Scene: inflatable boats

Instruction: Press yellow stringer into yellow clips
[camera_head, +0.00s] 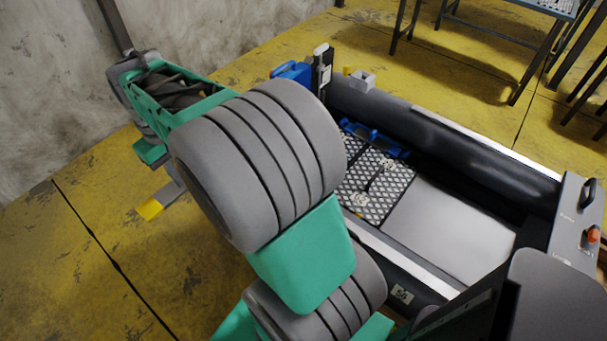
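My grey and green arm (265,160) fills the left middle and reaches up and left, outside the black inflatable boat (450,140). No full yellow stringer is recognisable. My arm hides part of the boat's left side.
Blue parts (375,140) lie at the far end of the patterned floor panel (375,185), with a plain grey panel (450,230) alongside. A blue object (290,72) and an upright black device (322,68) stand at the corner. A table (550,8) stands behind; yellow floor is open left.

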